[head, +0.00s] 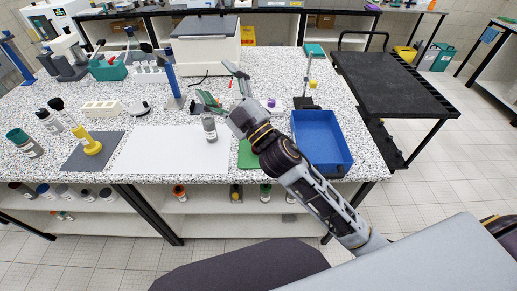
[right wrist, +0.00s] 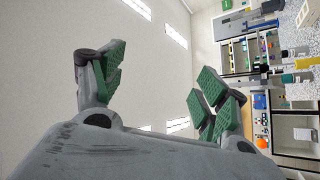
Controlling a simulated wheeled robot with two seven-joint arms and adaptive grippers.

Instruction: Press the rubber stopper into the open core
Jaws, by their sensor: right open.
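A grey cylinder with a pale label (head: 209,127) stands upright on the white mat (head: 150,150); it may be the core, but its top is too small to tell if it is open. I cannot pick out the rubber stopper for sure. My right gripper (head: 219,86) is raised above the table just behind and right of the cylinder, apart from it. In the right wrist view the green-padded fingers (right wrist: 158,88) are spread wide with nothing between them. My left gripper is not in view.
A yellow object (head: 88,142) stands on a dark mat at left, near several bottles. A blue tray (head: 340,165) and green mat (head: 247,160) lie at right. A blue post (head: 173,80) rises behind the white mat. A black cart (head: 395,85) stands beyond the table's right edge.

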